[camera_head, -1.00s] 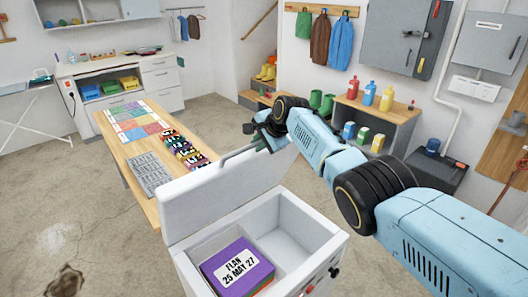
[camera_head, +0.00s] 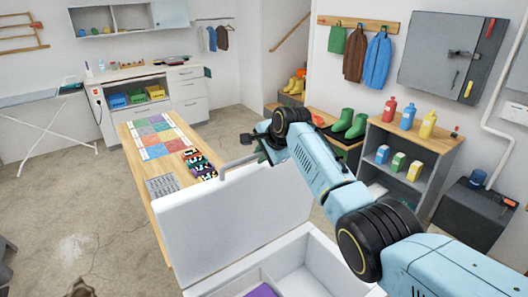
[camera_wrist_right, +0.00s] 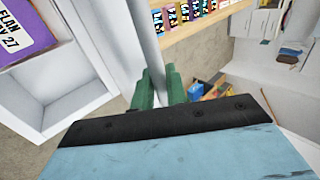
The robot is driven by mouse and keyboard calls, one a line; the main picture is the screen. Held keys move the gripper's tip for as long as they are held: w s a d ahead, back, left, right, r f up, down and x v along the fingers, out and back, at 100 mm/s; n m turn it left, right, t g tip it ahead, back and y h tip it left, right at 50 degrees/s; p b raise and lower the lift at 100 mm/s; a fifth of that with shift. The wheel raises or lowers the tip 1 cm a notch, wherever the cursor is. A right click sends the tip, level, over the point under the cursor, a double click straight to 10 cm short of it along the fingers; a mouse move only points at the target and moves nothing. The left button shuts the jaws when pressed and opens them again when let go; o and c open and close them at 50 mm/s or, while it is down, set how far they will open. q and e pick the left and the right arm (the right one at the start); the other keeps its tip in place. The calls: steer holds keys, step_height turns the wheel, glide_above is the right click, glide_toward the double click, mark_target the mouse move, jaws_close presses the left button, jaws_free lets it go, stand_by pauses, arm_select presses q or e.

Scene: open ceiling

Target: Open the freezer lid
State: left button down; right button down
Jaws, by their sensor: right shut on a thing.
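The white freezer lid (camera_head: 235,215) is raised and stands steeply up from the chest freezer (camera_head: 312,278), whose open inside shows at the bottom of the head view. A grey bar handle (camera_head: 237,161) runs along the lid's top edge. My right gripper (camera_head: 262,152) is at the right part of this handle. In the right wrist view its green fingers (camera_wrist_right: 158,90) are shut on the pale bar. A purple box (camera_wrist_right: 22,28) with a printed label sits in the freezer, and its top just shows in the head view (camera_head: 262,291). My left gripper is not in view.
A wooden table (camera_head: 137,158) with a coloured chart and small packets stands behind the lid. A shelf unit (camera_head: 430,152) with bottles and cartons is to the right, beside a dark box (camera_head: 475,215). The concrete floor (camera_head: 70,205) at left is mostly clear.

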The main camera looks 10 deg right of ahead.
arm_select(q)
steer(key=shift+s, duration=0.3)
arm_select(e)
steer(key=shift+w+a+r, duration=0.1)
steer(key=shift+r, duration=0.2)
steer(key=c, duration=1.8)
jaws_free()
steer(key=o, duration=0.3)
steer(key=shift+w+a+f, duration=0.2)
steer(key=shift+w, duration=0.15)
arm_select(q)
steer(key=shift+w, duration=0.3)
arm_select(e)
steer(key=shift+s, duration=0.1)
steer(key=shift+f, duration=0.1)
steer(key=shift+s+d, duration=0.1)
steer(key=shift+s+r, duration=0.1)
steer(key=shift+r, duration=0.15)
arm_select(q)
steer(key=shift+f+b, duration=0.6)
arm_select(e)
steer(key=v, duration=1.3)
